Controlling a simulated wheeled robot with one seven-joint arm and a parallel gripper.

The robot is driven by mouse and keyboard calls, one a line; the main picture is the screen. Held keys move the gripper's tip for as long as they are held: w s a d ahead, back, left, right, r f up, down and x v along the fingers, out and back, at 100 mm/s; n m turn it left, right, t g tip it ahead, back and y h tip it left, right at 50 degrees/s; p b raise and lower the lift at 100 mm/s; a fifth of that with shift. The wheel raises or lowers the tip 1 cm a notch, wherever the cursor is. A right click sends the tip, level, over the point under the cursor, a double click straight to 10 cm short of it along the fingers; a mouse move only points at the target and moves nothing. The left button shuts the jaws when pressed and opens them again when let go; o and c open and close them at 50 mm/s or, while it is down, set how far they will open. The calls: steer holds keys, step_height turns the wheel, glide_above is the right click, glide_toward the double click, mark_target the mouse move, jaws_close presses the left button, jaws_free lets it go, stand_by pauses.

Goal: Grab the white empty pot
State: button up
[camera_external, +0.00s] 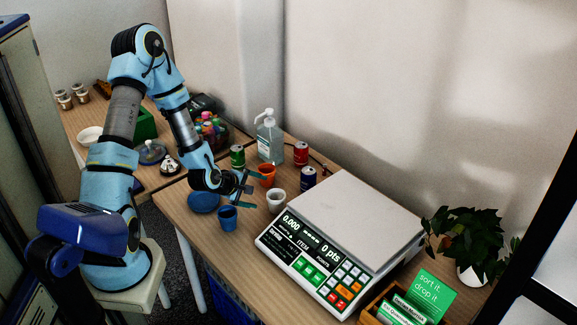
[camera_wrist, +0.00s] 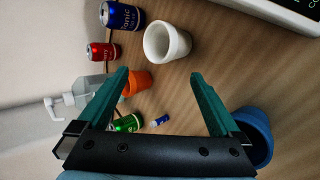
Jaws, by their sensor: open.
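The white empty pot (camera_external: 276,200) stands upright on the wooden table, just left of the scale. In the wrist view the white pot (camera_wrist: 167,41) shows its open, empty inside, beyond the fingertips and roughly between their lines. My gripper (camera_external: 246,189) is open and empty, a little to the left of the white pot and above the table. In the wrist view both teal fingers of my gripper (camera_wrist: 158,75) are spread wide. No contact with the pot shows.
An orange pot (camera_external: 267,175) and a blue pot (camera_external: 228,218) stand close to my gripper. Cans, such as the dark blue one (camera_external: 308,178), and a sanitizer bottle (camera_external: 269,138) stand behind. The big scale (camera_external: 345,215) fills the table to the right.

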mark_target(281, 193)
steer(key=n, duration=0.2)
steer(key=s+d+n+t, duration=0.1)
steer(key=n, duration=0.1)
steer(key=d+f+n+h, duration=0.1)
steer(key=n, duration=0.1)
steer(key=shift+s+d+f+n, duration=0.15)
steer(key=shift+s+n, duration=0.1)
steer(key=shift+n, duration=0.15)
steer(key=n, duration=0.2)
steer(key=n+t, duration=0.1)
steer(key=n, duration=0.1)
steer(key=s+n, duration=0.1)
steer(key=shift+d+n+t+p, duration=0.25)
steer(key=shift+n+t+p, duration=0.1)
steer(key=shift+n+t, duration=0.05)
steer(key=n, duration=0.4)
steer(key=shift+s+a+r+t, duration=0.1)
steer(key=shift+s+r+t, duration=0.1)
steer(key=shift+s+t, duration=0.2)
steer(key=shift+w+n, duration=0.1)
steer(key=shift+n, duration=0.3)
steer(key=p+x, duration=0.1)
steer(key=x, duration=0.4)
steer(key=shift+w+p, duration=0.1)
steer(key=shift+p, duration=0.25)
steer(key=p+x, duration=0.2)
steer(key=x, duration=0.2)
steer(key=shift+w, duration=0.4)
steer(key=shift+w+d+f, duration=0.25)
steer(key=shift+w+f, duration=0.05)
